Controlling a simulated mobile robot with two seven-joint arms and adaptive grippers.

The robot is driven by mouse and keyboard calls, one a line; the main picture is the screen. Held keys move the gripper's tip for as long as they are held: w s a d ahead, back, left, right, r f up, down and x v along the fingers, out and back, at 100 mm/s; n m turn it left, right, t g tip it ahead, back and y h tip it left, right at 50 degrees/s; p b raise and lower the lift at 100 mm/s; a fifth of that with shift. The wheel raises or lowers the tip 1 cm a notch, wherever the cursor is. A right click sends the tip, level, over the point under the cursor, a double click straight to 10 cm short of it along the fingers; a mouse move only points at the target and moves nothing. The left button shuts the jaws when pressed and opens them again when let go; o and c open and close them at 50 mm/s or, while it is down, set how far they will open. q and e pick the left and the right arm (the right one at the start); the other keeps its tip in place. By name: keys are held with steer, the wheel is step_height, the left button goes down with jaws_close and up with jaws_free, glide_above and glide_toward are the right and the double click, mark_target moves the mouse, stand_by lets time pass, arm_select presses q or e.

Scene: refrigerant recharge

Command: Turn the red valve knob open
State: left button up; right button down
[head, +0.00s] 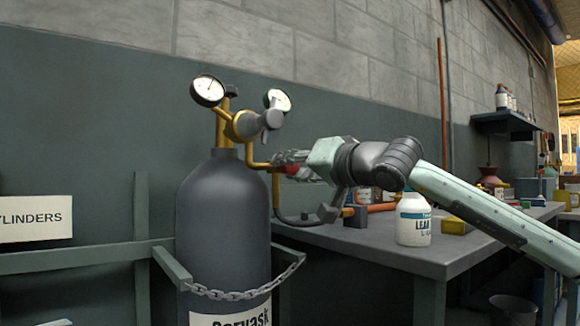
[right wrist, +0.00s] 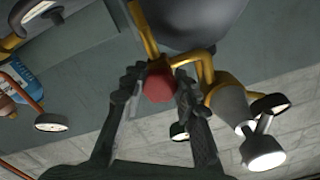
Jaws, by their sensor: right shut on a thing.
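The red valve knob (right wrist: 158,86) sits on the brass pipework between the fingers of my right gripper (right wrist: 157,92) in the right wrist view. The gripper is shut on the knob, one finger on each side. In the head view my right gripper (head: 292,160) reaches in from the right to the brass fitting, and only a bit of the red knob (head: 291,170) shows beside the fingers. The knob belongs to the regulator (head: 245,124) on top of the dark gas cylinder (head: 222,205). My left gripper is not in view.
Two gauges (head: 207,91) stand above the cylinder. A chain (head: 235,295) holds the cylinder to a green rail. A workbench (head: 380,247) on the right bears a white bottle (head: 413,222) and several other containers below my right arm. A grey wall is close behind.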

steer(key=shift+n, duration=0.8)
steer(key=c, duration=1.1)
jaws_free()
steer(key=shift+c, duration=0.2)
steer(key=v, duration=1.2)
